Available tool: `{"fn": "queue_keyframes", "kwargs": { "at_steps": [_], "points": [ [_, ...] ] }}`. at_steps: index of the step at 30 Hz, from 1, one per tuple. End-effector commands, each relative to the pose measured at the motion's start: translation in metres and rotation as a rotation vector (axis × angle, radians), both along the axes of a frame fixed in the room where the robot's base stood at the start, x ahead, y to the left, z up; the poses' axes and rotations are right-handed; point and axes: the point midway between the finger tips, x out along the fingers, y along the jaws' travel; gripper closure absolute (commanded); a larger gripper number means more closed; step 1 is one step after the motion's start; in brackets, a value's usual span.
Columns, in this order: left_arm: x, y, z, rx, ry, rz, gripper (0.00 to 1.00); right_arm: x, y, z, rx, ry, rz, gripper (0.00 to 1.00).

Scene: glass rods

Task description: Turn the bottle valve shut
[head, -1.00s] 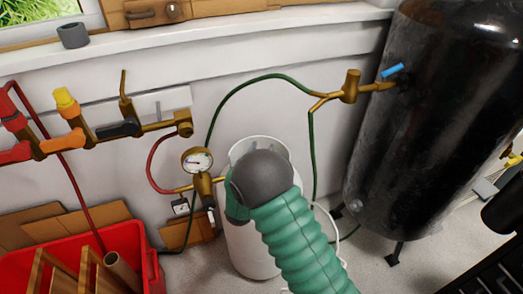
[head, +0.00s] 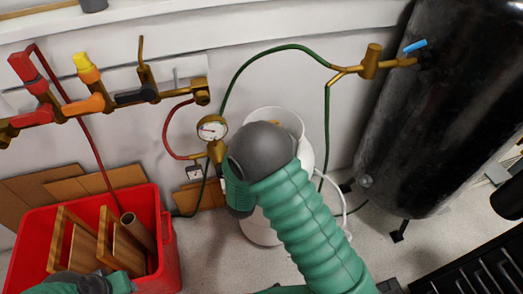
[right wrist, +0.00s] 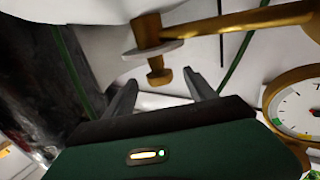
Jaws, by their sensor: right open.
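The white bottle (head: 306,150) stands on the floor in the head view, its upper part largely hidden behind my right arm. A brass valve (right wrist: 147,32) with a flat grey disc (right wrist: 153,50) and a small brass knob (right wrist: 158,77) shows in the right wrist view; I cannot tell for certain that it is the bottle's valve. My right gripper (right wrist: 160,76) is open, its two fingers apart on either side of the knob, which appears just beyond the tips. The fingers are hidden in the head view. My left gripper is not visible; only part of that arm shows at bottom left.
A pressure gauge (head: 212,129) sits left of my right wrist and also shows in the right wrist view (right wrist: 297,105). A green hose (head: 245,70) arches to a brass fitting (head: 370,62) on the black tank (head: 440,120). A red crate (head: 168,240) with wooden pieces stands at left.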

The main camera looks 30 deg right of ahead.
Motion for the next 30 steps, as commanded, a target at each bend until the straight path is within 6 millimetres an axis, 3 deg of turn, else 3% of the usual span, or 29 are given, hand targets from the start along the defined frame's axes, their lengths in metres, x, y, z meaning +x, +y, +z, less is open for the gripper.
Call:
{"fn": "queue_keyframes", "kwargs": {
  "at_steps": [3,10,30],
  "points": [
    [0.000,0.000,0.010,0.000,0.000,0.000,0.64,-0.023,0.028,0.003,-0.001,0.004,0.006,0.35],
    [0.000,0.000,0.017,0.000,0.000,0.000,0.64,-0.055,0.062,0.000,0.000,0.001,0.002,0.35],
    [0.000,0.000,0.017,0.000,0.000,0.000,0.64,-0.061,0.069,-0.001,0.000,0.000,0.000,0.35]
  ]
}}
